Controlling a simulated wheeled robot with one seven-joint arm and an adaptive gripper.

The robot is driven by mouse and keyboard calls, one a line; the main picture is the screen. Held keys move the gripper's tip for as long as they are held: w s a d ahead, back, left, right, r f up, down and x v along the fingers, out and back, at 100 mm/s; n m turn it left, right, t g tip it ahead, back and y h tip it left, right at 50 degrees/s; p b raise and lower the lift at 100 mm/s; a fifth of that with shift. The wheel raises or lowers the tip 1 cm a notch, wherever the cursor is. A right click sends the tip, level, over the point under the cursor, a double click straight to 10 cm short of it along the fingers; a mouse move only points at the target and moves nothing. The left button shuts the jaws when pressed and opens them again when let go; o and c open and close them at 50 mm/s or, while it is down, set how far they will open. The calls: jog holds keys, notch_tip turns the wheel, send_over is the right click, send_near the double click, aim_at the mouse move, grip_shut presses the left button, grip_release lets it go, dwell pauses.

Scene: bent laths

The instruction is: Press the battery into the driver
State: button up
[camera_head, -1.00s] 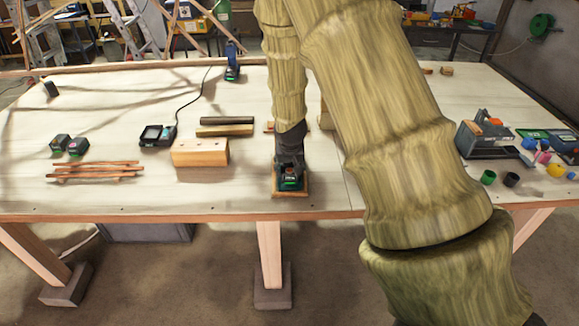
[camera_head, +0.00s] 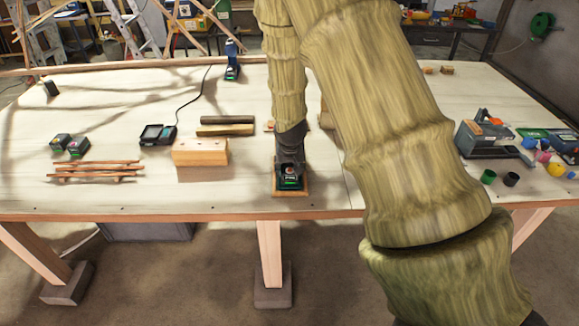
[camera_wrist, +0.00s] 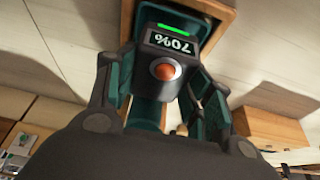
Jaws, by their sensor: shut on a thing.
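My gripper (camera_wrist: 165,100) is shut on a dark battery (camera_wrist: 172,58), with one finger on each side of it. The battery has an orange round button, a lit display reading 70% upside down in the wrist view, and a green light bar. In the head view the battery (camera_head: 291,180) sits low over a small wooden base (camera_head: 290,193) near the table's front edge. Teal parts show around and behind it in the wrist view; I cannot tell how far it is seated. A blue-and-black upright tool, shaped like a driver (camera_head: 232,62), stands at the back.
A wooden block (camera_head: 200,153) stands left of my gripper. Right are a toolbox (camera_head: 487,138) and small cups (camera_head: 488,177).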

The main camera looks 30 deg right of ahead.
jog(key=shift+f+b, duration=0.5)
jog(key=shift+f, duration=0.55)
dwell(1.1)
jog(key=o, duration=1.4)
jog(key=shift+c, duration=0.2)
jog(key=shift+r+p, duration=2.45)
jog(key=shift+r, duration=1.1)
